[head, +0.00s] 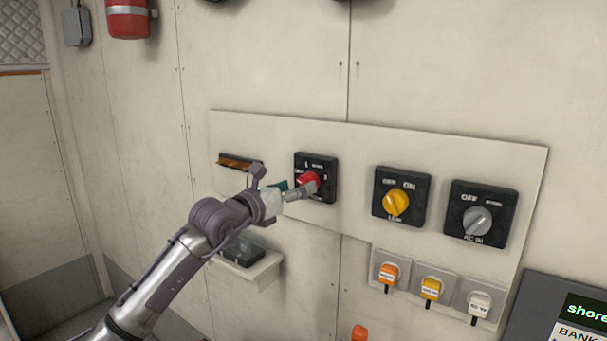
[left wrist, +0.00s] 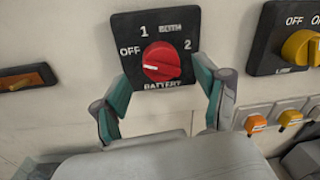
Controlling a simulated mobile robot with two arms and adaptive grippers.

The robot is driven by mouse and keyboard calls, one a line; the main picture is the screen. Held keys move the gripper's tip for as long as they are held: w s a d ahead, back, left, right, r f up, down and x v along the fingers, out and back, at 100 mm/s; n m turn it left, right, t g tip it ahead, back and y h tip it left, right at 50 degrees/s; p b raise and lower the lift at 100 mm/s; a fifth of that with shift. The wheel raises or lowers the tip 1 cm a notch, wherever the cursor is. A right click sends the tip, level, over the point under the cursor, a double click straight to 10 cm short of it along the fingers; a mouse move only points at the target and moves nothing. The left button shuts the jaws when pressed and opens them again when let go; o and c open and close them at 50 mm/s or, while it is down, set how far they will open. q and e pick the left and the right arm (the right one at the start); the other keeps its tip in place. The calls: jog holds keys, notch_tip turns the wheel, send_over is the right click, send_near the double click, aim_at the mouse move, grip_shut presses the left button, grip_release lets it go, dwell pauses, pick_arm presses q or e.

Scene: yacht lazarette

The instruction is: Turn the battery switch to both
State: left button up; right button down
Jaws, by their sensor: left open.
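The battery switch is a black square plate with a round red knob (head: 308,180) on the wall panel. In the left wrist view the red knob (left wrist: 163,60) sits among the labels OFF at left, 1 at upper left, a small boxed label at upper right, and 2 at right. A white mark on the knob's left side points toward OFF. My left gripper (head: 299,188) is in front of the switch and partly covers it in the head view. In the left wrist view its teal-padded fingers (left wrist: 168,85) are spread open on either side below the knob, apart from it.
A yellow-knob switch (head: 397,203) and a grey-knob switch (head: 478,220) are to the right on the same panel (head: 440,150). Several capped sockets (head: 432,288) are below them. A small shelf (head: 247,266) juts out under my left wrist. A dark screen (head: 570,315) stands at lower right.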

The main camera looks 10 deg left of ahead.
aim_at(304, 182)
pick_arm(q)
jog(key=shift+p+x, duration=0.45)
jog(key=shift+x, duration=1.2)
jog(key=shift+s, duration=0.1)
